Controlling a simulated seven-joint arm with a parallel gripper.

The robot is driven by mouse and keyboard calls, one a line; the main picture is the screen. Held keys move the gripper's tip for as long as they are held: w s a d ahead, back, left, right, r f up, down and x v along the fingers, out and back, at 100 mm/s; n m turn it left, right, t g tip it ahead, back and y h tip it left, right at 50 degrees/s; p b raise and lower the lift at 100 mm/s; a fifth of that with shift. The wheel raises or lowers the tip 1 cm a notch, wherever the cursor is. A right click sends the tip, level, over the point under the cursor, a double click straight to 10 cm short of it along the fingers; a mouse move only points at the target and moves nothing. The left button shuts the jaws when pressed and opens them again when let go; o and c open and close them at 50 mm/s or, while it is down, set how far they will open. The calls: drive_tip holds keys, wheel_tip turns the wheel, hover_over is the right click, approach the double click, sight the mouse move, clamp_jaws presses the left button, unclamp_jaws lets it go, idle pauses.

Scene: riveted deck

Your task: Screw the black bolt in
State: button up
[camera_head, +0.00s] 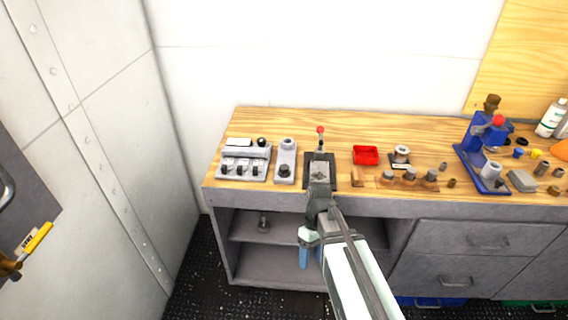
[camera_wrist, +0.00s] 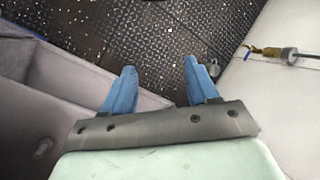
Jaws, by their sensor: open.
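A narrow grey block (camera_head: 286,150) lies on the wooden bench, left of my arm. A black, knob-like piece (camera_head: 284,170) stands at its near end and may be the black bolt; it is too small to tell its thread or how deep it sits. My gripper (camera_wrist: 160,80) is open and empty, its two blue fingers spread over the dark floor in the wrist view. In the head view the gripper (camera_head: 303,257) hangs below the bench top, in front of the open shelf, well apart from the block. My arm hides part of the bench front.
A grey unit with several black knobs (camera_head: 243,161) is left of the block. A dark plate with a red-tipped lever (camera_head: 320,131), a red tray (camera_head: 366,155) and a blue press (camera_head: 482,150) stand to the right. The bench edge and shelf (camera_head: 270,232) are near my gripper.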

drive_tip(key=w+a+r+n, duration=0.1)
drive_tip(key=w+a+r, duration=0.1)
drive_tip(key=r, duration=0.3)
drive_tip(key=w+a+r+n+t, duration=0.1)
drive_tip(key=w+a+r, duration=0.1)
drive_tip(key=w+r, duration=0.15)
drive_tip(key=w+a+r+n, duration=0.1)
drive_tip(key=w+a+r, duration=0.1)
drive_tip(key=r, duration=0.4)
drive_tip(key=n+t, duration=0.1)
drive_tip(key=t, duration=0.3)
approach(284, 167)
wheel_tip(284, 167, down, 8)
drive_tip(key=shift+w+a+f, duration=0.1)
drive_tip(key=shift+a+f, duration=0.05)
drive_tip(key=shift+f, duration=0.05)
drive_tip(key=shift+c, duration=0.3)
drive_tip(key=c, duration=1)
